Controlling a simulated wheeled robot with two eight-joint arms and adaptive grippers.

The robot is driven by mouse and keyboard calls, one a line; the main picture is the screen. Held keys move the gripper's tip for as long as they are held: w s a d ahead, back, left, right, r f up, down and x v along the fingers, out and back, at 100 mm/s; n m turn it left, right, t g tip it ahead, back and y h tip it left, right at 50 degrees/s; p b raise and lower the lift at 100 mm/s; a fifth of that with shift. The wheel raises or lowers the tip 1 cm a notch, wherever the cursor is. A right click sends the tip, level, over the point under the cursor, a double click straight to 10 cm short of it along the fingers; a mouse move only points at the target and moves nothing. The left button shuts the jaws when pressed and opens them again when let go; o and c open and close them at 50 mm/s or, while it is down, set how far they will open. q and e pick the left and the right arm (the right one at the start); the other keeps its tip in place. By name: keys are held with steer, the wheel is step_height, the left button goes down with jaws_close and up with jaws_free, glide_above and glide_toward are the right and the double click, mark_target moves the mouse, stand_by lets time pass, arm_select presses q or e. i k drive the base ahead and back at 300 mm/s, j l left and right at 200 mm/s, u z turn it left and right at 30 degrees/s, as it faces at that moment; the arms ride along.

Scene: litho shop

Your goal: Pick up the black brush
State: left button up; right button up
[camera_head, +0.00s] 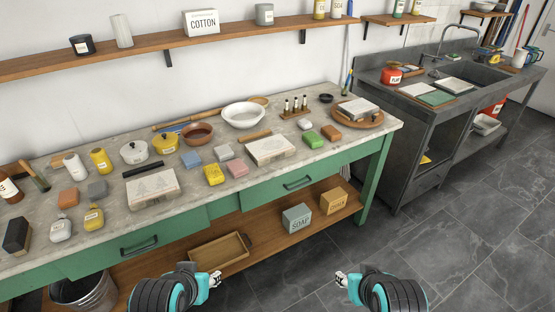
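No thing is clearly recognisable as a black brush. A dark block (17,235) stands at the left end of the green worktable and may be one. A long, thin black bar (151,169) lies behind the drawn-on stone slab, and I cannot tell if it is a brush. A wooden-handled tool (36,177) with a dark part lies at the far left. My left gripper (215,279) and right gripper (341,280) are low in front of the table, apart from everything on it. Their fingers are too small to show whether they are open.
The worktable (262,184) is crowded with bottles, pots, bowls, sponges and slabs. A bottle (60,229) and an orange block (68,197) stand near the dark block. A lower shelf (290,240) holds a wooden tray and boxes. The grey sink unit (428,120) stands right; the floor between is clear.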

mark_target(16, 242)
steer(key=u, duration=2)
steer(key=i+j+z, duration=0.1)
steer(key=i+j, duration=0.05)
